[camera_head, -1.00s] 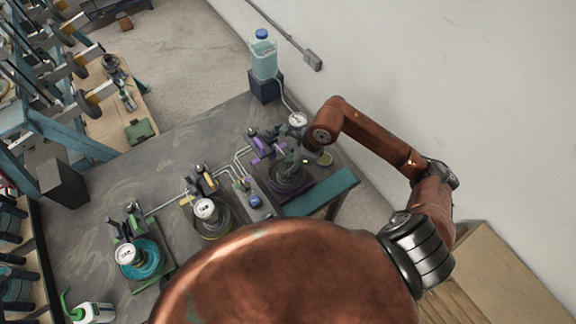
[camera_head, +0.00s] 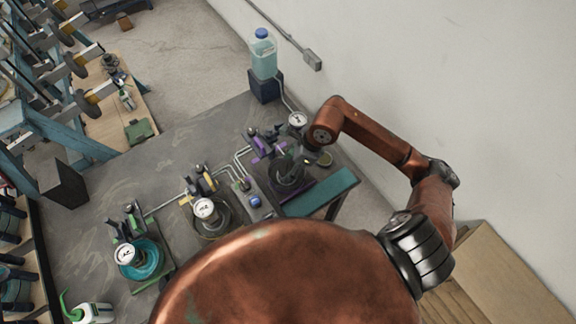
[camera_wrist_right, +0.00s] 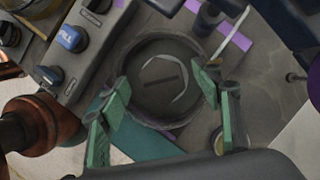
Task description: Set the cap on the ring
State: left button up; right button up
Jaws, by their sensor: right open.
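A dark round ring (camera_head: 290,176) stands on the purple-marked station and also shows in the right wrist view (camera_wrist_right: 133,108). Inside it in that view lies a dark disc with a bar across its middle (camera_wrist_right: 160,84) and a pale arc around it. I cannot tell whether this disc is the cap or part of the ring. My right gripper (camera_wrist_right: 163,92) is open, its green fingers spread on either side of the ring, with nothing seen held. In the head view its fingers are small and partly hidden by its own wrist. My left gripper is not in view.
A small yellowish round piece (camera_head: 325,159) lies right of the ring. A blue knob (camera_wrist_right: 70,38) sits on a grey block beside the ring. Gauges, tubes and a blue-capped bottle (camera_head: 264,55) stand nearby.

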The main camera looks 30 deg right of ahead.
jog(key=shift+d+r, duration=0.15)
jog(key=shift+r, duration=0.05)
jog(key=v, duration=1.1)
jog(key=shift+s+r, duration=0.15)
jog(key=shift+r, duration=0.1)
